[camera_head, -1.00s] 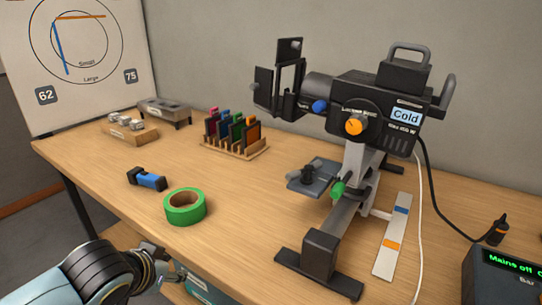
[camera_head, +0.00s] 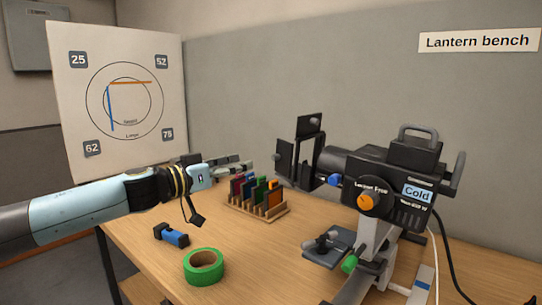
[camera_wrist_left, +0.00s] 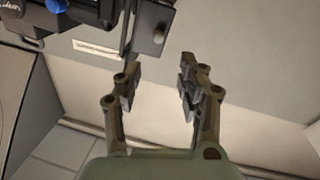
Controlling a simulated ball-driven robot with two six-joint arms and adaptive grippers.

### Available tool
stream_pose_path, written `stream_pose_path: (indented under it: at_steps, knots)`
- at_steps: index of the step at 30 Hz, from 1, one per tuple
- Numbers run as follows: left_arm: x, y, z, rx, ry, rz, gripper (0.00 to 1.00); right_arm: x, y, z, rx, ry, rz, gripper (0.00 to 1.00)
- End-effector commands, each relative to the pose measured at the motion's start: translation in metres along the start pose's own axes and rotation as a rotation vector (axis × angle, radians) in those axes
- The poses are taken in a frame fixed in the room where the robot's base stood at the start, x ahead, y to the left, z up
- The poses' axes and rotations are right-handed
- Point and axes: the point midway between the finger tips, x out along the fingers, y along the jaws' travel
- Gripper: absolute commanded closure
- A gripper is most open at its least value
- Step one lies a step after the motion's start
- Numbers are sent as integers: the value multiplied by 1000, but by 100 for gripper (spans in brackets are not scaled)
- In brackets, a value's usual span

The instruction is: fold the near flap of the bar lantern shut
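The black bar lantern (camera_head: 392,180) stands at the right in the head view, its label reading "Cold". Its dark flaps stand out from the front: an upper flap (camera_head: 309,124) and a left-hand flap (camera_head: 284,161), which reaches toward my left gripper. I cannot tell for sure which one is the near flap. My left gripper (camera_head: 246,165) is to the left of the flaps, apart from them. In the left wrist view the left gripper (camera_wrist_left: 158,72) has its fingers spread with nothing between, and a dark flap with a round knob (camera_wrist_left: 158,37) lies just beyond the fingertips.
A rack of coloured filters (camera_head: 257,200) stands below the left gripper. Green tape (camera_head: 204,267) and a blue-black item (camera_head: 171,235) lie on the bench. A target board (camera_head: 120,100) stands behind the arm. A small platform (camera_head: 326,248) sits under the lantern.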

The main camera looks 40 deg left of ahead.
Motion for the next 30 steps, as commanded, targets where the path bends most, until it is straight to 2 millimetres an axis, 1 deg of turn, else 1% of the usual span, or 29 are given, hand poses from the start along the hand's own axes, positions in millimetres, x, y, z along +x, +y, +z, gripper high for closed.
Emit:
stream_pose_path:
  at_steps: [1,4,7,9,12,15,20,28,30]
  knots:
    - [6,1,-6,-4,3,-1,60,-10,0,-1,0,0,-1,3]
    - [18,4,-4,-7,-5,0,60,-21,0,-2,1,0,-2,3]
    - [42,3,-4,-10,-1,-1,60,-28,-1,-3,2,1,-4,3]
    - [57,2,-1,-10,-2,-1,60,-28,-2,-3,2,0,-5,3]
    - [74,3,0,-8,-5,0,60,-29,-3,-3,2,0,-6,3]
    - [86,2,2,-6,-6,-1,60,-27,-3,-3,2,0,-6,3]
    - [96,2,3,-5,-7,0,60,-27,-3,-3,2,0,-5,3]
    - [97,2,3,-4,-8,0,60,-27,-2,-3,2,0,-5,3]
    - [97,2,3,-4,-8,0,69,-27,-2,-3,2,1,-5,3]
